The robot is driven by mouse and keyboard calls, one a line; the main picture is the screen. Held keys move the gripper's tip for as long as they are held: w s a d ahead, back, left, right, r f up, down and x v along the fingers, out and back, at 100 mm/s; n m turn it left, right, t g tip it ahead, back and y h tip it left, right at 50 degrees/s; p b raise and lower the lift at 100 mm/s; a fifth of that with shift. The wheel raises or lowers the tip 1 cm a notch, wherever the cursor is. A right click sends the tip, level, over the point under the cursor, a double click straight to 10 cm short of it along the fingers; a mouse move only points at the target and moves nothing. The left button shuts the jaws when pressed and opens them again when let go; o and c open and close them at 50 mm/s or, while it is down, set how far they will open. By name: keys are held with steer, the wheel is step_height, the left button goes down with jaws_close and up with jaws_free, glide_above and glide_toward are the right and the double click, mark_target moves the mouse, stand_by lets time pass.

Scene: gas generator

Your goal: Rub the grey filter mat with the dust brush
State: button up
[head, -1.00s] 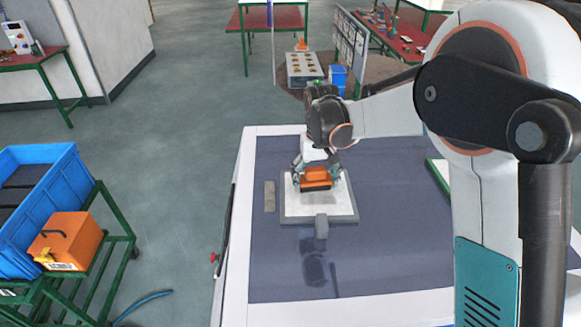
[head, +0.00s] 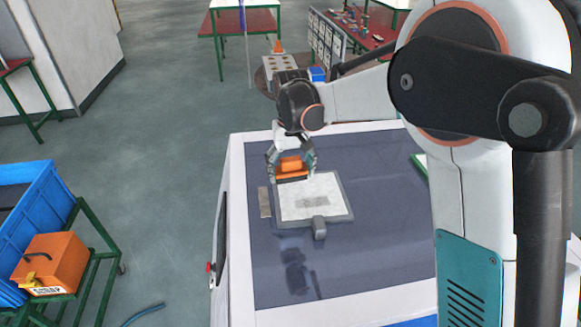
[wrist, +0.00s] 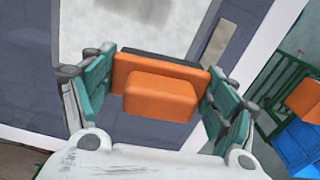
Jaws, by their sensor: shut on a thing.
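The filter mat (head: 290,205) is a pale panel in a grey frame, lying flat on the dark table top. A darker grey smudge shows on its middle, and its frame has a grey tab at the near side. The dust brush (head: 291,167) has an orange body. My gripper (head: 291,158) is shut on it at the mat's far edge. In the wrist view the orange brush (wrist: 160,95) sits between the teal fingers, with a dark strip along its far side. Whether the brush touches the mat cannot be told.
A flat grey-beige strip (head: 264,202) lies left of the mat. The dark table top (head: 370,262) is clear in front and to the right. At the left, a green cart holds an orange scrap box (head: 62,262) and a blue bin (head: 25,225).

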mark_target(293, 160)
steer(key=shift+d+r+p, duration=0.15)
steer(key=shift+r+p, duration=0.25)
steer(key=shift+r, duration=1.25)
steer(key=shift+d, duration=0.15)
